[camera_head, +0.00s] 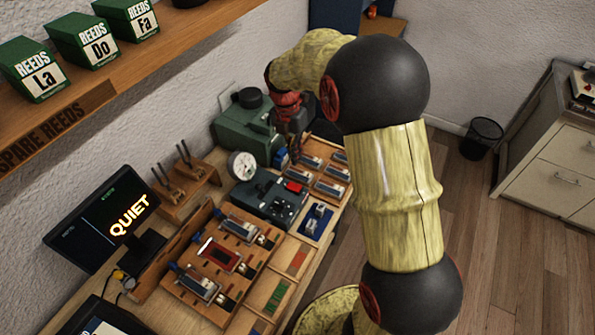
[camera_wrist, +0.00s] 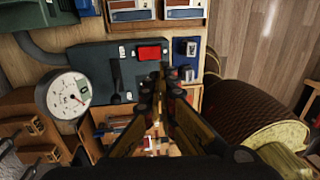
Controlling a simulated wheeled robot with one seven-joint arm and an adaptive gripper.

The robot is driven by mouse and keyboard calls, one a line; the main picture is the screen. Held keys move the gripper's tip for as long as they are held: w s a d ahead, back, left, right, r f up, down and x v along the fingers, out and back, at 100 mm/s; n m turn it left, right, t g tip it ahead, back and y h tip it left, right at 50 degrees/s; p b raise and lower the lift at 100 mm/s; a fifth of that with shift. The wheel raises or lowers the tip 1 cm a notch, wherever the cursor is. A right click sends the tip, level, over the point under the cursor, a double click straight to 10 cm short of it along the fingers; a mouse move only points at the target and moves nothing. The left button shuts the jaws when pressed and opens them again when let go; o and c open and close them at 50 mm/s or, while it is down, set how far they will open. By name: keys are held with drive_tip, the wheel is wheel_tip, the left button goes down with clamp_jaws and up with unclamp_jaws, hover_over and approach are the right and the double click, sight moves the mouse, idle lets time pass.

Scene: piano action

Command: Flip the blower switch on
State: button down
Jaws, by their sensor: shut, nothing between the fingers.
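A dark blue-grey control panel (camera_head: 262,205) lies on the bench and carries a red switch (camera_head: 294,187). In the wrist view the panel (camera_wrist: 90,62) shows the red switch (camera_wrist: 149,52) near its right end and a black lever (camera_wrist: 117,82) to the left of it. No label naming the blower switch is readable, and I cannot tell the red switch's position. My gripper (camera_wrist: 163,72) is shut and empty. In the wrist view its tips appear just below and right of the red switch; I cannot tell whether they touch the panel. In the head view my gripper (camera_head: 296,140) is partly hidden by my arm.
A round gauge (camera_head: 242,165) stands at the panel's left. A green machine (camera_head: 243,130) is behind it. Reed trays (camera_head: 322,175) lie to the right and a work board (camera_head: 222,262) in front. A screen reading "QUIET" (camera_head: 105,220) stands at left, under a shelf (camera_head: 120,85).

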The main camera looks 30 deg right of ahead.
sight(300, 188)
drive_tip(key=f, duration=0.4)
drive_tip(key=s+f+b, duration=0.1)
drive_tip(key=f, duration=0.3)
drive_tip(key=d+f+b, duration=0.1)
drive_tip(key=f, duration=0.4)
drive_tip(key=shift+s, duration=0.15)
drive_tip(key=shift+f, duration=0.15)
drive_tip(key=shift+s+f, duration=0.15)
drive_tip(key=shift+f, duration=0.3)
drive_tip(key=shift+r+p, duration=0.1)
drive_tip(key=shift+p, duration=0.2)
drive_tip(key=shift+w+a+r+p, duration=0.3)
drive_tip(key=shift+w+a+p, duration=0.05)
drive_tip(key=shift+w, duration=0.25)
